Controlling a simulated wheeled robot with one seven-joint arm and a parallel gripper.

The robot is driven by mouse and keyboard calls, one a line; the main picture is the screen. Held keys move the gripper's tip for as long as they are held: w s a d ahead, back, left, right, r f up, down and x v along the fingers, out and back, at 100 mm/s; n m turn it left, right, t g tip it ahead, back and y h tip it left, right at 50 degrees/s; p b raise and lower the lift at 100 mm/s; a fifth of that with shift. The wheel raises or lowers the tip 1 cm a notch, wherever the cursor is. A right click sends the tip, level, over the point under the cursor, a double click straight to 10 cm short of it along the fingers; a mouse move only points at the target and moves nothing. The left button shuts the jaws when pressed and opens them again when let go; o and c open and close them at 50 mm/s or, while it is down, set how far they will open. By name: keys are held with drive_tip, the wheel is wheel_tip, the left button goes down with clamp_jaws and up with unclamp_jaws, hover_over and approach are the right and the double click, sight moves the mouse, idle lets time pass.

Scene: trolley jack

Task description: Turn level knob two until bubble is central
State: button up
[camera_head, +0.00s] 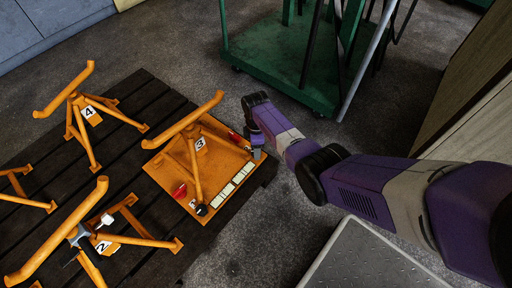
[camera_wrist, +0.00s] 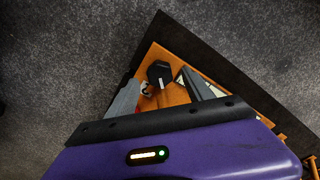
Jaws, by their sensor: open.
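An orange plate (camera_head: 225,160) lies at the right end of a dark slatted pallet; it also shows in the wrist view (camera_wrist: 172,98). A black faceted knob (camera_wrist: 160,72) stands at its corner in the wrist view. A second black knob (camera_head: 202,210) is at the plate's front corner in the head view. A pale segmented strip (camera_head: 240,176), perhaps the level, lies along the right edge; its bubble is not readable. My gripper (camera_head: 258,152) is over the plate's right corner. In the wrist view its open fingers lie either side of the knob; contact is unclear.
An orange stand numbered 3 (camera_head: 196,152) rises from the plate, close to my gripper. Stands 4 (camera_head: 80,122) and 2 (camera_head: 100,240) are further left on the pallet (camera_head: 150,95). A green trolley (camera_head: 275,60) stands behind my arm.

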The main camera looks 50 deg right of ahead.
wheel_tip(320, 180, up, 6)
drive_tip(key=p, duration=0.3)
idle(0.5)
